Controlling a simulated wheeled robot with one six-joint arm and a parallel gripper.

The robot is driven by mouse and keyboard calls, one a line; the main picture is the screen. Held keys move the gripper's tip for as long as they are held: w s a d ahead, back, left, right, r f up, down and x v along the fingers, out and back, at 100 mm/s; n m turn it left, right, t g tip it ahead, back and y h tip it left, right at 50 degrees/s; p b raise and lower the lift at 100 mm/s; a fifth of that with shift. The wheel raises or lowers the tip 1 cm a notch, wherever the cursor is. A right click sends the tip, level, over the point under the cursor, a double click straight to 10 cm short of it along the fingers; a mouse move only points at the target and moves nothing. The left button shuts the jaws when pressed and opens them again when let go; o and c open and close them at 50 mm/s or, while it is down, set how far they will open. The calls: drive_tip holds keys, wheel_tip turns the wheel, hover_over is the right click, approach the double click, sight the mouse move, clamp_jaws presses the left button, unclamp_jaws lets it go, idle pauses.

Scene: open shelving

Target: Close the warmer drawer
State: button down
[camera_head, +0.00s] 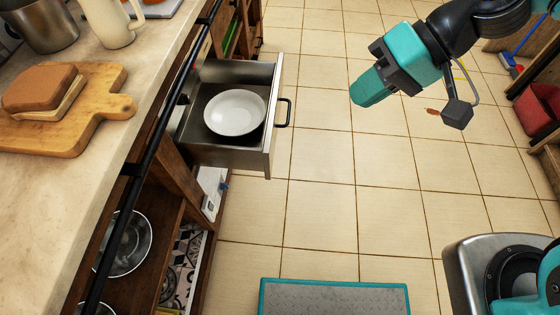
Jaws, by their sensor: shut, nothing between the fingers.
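The warmer drawer (225,157) is pulled out from under the counter, with metal walls and a dark handle (285,112) on its front panel. A white plate (235,112) lies inside it. My gripper (362,98) is teal and shut, with nothing in it. It is over the tiled floor to the right of the drawer, apart from the handle, and points down and left.
Open shelves below hold a metal bowl (130,245).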

drive_tip(key=w+f+m+t+y+b, duration=0.1)
drive_tip(key=w+f+m+y+b, duration=0.25)
drive_tip(key=f, duration=0.75)
drive_tip(key=w+f+m+t+y+b, duration=0.15)
drive_tip(key=w+f+b, duration=0.35)
drive_tip(key=f, duration=0.6)
drive_tip(key=h+b, duration=0.1)
drive_tip(key=b, duration=0.2)
approach(270, 149)
wheel_tip(270, 149, down, 4)
drive_tip(key=a, duration=0.3)
drive_tip(key=shift+w+a+r+g, duration=0.1)
drive_tip(key=shift+w+a+g, duration=0.15)
drive_tip(key=shift+a, duration=0.25)
drive_tip(key=shift+w+a+g, duration=0.2)
drive_tip(key=shift+w+a, duration=0.05)
drive_tip(key=shift+a, duration=0.75)
